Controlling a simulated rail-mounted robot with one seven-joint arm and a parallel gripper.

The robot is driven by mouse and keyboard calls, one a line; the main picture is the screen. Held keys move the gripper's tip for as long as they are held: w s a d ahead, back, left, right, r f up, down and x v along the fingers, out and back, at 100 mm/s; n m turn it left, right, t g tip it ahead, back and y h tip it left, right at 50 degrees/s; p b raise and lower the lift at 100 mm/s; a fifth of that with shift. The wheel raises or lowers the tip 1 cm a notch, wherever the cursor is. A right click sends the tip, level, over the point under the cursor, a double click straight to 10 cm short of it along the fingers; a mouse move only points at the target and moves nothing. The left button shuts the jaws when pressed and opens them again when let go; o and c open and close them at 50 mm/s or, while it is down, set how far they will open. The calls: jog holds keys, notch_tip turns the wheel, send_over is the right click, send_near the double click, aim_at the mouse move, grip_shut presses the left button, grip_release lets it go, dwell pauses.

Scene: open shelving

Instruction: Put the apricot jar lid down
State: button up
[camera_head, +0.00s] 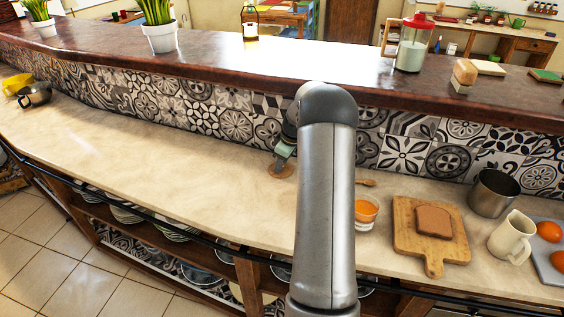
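My arm crosses the middle of the view, and my gripper (284,152) points down just left of it, low over the counter by the tiled wall. A small flat brown round piece (279,171) is right at the fingertips, on or just above the counter. It may be the apricot jar lid, but it is too small to be sure. Whether the fingers grip it cannot be told. A small glass jar with orange contents (366,213), open on top, stands on the counter right of my arm; it looks like the apricot jar.
A small wooden spoon (366,183) lies behind the jar. Right of it are a cutting board (405,238) with bread, a metal pot (492,194), a cream jug (512,238) and a tray with oranges. The counter left of my gripper is clear up to the bowls (34,95).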

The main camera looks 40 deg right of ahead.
aim_at(287, 171)
jog(key=shift+r, duration=0.25)
jog(key=a+b+v, duration=0.1)
jog(key=v, duration=0.6)
jog(key=s+a+r+m+g, duration=0.15)
jog(key=s+a, duration=0.25)
jog(key=a, duration=0.4)
jog(key=s+a+r, duration=0.3)
jog(key=a, duration=0.6)
jog(key=s+a+r+m, duration=0.15)
jog(key=s+a, duration=0.25)
jog(key=a, duration=0.4)
jog(key=s+a+f+m, duration=0.1)
jog(key=s+a, duration=0.4)
jog(key=s, duration=0.4)
jog(key=s+a+f+m+h, duration=0.1)
jog(key=s+a, duration=0.4)
jog(key=s, duration=0.4)
jog(key=shift+a+f+g, duration=0.25)
jog(key=shift+f+g, duration=0.1)
jog(key=shift+g, duration=0.1)
